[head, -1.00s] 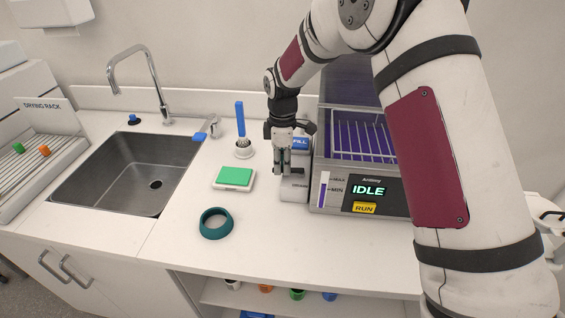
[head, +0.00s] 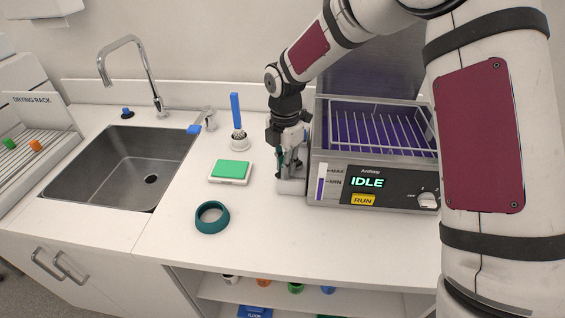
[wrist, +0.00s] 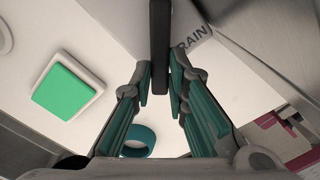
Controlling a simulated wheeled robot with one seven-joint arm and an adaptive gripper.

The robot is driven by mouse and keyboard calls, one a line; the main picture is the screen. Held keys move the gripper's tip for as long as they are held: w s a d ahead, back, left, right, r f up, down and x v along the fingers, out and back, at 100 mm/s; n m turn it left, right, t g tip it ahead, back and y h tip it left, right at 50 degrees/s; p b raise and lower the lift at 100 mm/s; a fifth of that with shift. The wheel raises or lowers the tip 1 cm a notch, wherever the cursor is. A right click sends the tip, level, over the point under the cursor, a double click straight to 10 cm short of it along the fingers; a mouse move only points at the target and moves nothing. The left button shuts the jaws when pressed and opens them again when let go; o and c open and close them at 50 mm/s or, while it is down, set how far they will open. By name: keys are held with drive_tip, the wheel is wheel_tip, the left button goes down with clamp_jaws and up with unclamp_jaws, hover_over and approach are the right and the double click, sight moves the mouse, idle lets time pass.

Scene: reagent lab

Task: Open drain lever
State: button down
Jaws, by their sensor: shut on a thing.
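The drain lever (wrist: 159,45) is a dark bar in the wrist view, between the two teal-padded fingertips of my gripper (wrist: 160,84). My gripper is shut on it. In the head view my gripper (head: 289,165) points down over the pale drain block (head: 291,187), at the left side of the water bath (head: 373,186). The lever is mostly hidden there by the fingers. Part of the drain label, reading "RAIN", shows in the wrist view (wrist: 193,37). The bath's display reads IDLE, and a wire rack shows inside its basin.
A green-topped pad (head: 230,171), a teal ring (head: 212,217) and a holder with a blue-handled tool (head: 238,125) stand left of my gripper. A sink (head: 125,165) and drying rack (head: 35,145) lie farther left. The front counter is mostly clear.

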drive_tip(key=shift+n, duration=0.3)
drive_tip(key=c, duration=1.6)
unclamp_jaws()
drive_tip(key=shift+s, duration=0.1)
drive_tip(key=shift+o, duration=0.2)
drive_tip(key=shift+d, duration=0.1)
drive_tip(key=shift+r, duration=0.1)
wheel_tip(320, 180, up, 12)
